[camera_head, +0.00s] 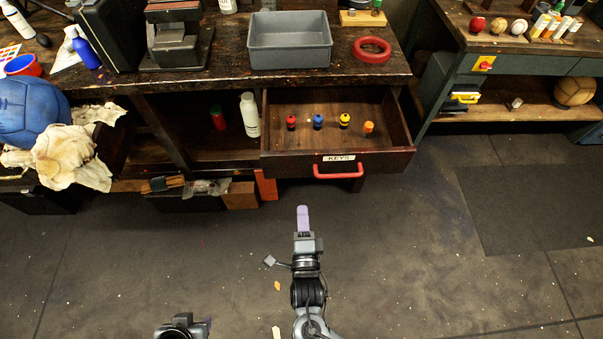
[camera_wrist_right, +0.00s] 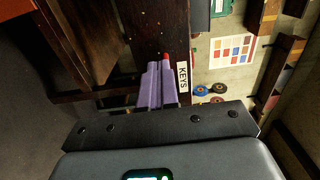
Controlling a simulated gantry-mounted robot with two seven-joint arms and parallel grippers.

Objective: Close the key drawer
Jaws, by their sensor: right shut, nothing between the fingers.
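The key drawer (camera_head: 285,165) is pulled open from under the workbench. Its front has a white KEYS label (camera_head: 339,158) and a red handle (camera_head: 338,172). In the right wrist view the label (camera_wrist_right: 183,77) and a bit of the red handle (camera_wrist_right: 167,57) show beside my fingertips. My right gripper (camera_head: 303,212) is shut and empty, with purple fingers pointing toward the drawer front. In the head view it is below and left of the handle; contact cannot be told. Part of my left arm (camera_head: 183,328) shows at the bottom edge, its fingers not clearly visible.
Several small coloured items (camera_head: 318,121) stand in the drawer. A grey bin (camera_head: 289,58) and a red ring (camera_head: 372,50) are on the bench above. A white bottle (camera_head: 250,114) stands on the shelf left of the drawer. The floor in front is mostly clear.

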